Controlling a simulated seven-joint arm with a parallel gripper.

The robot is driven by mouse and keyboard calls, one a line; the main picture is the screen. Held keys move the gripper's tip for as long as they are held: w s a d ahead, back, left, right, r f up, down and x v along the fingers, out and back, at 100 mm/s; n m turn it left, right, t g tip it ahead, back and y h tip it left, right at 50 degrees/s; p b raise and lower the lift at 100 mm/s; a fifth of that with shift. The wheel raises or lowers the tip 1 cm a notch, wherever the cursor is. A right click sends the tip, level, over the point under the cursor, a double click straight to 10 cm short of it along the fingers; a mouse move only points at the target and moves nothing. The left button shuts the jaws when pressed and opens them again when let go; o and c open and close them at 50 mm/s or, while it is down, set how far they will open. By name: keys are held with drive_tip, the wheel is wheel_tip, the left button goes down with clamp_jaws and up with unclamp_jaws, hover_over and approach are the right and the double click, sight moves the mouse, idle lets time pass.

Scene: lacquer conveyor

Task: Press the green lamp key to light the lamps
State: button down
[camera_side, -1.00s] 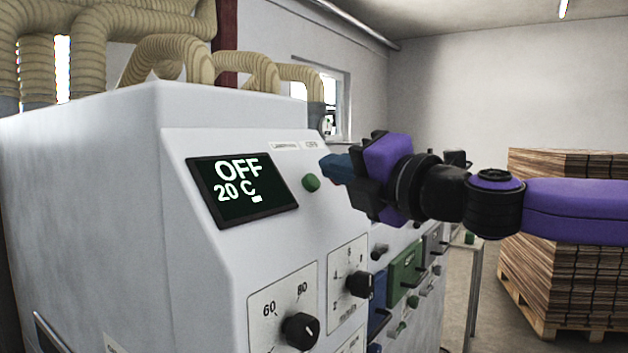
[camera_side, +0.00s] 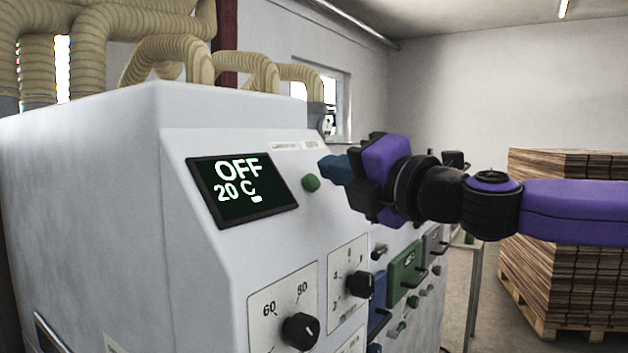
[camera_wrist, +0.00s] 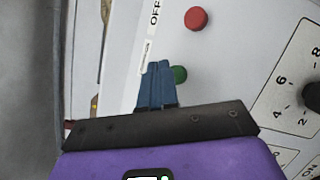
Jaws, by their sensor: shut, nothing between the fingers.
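The green lamp key (camera_side: 311,183) is a round button on the sloped white panel, right of the dark display (camera_side: 243,190). It also shows in the wrist view (camera_wrist: 179,74), partly behind my fingers. My gripper (camera_side: 325,166) is shut and empty, its blue fingertips held close to the panel. In the side view they are just up and right of the key. In the wrist view the fingertips (camera_wrist: 155,68) lie left of the key, near a small label. I cannot tell whether they touch the panel. The display reads OFF and 20 C.
A red button (camera_wrist: 196,19) with an OFF label sits above the green key in the wrist view. Black dials (camera_side: 300,330) and several handles and knobs lie lower on the machine. Beige hoses (camera_side: 165,55) run above. A plank stack (camera_side: 560,210) stands behind my arm.

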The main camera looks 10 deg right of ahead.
drive_tip(key=shift+w+a+f, duration=0.2)
drive_tip(key=shift+w+a+f, duration=0.25)
drive_tip(key=shift+w+f, duration=0.05)
idle(1.1)
idle(0.3)
drive_tip(key=shift+s+d+r, duration=0.5)
drive_tip(key=shift+s+r, duration=0.05)
drive_tip(key=shift+s+d+r, duration=1.4)
drive_tip(key=shift+r, duration=0.15)
drive_tip(key=shift+f, duration=0.1)
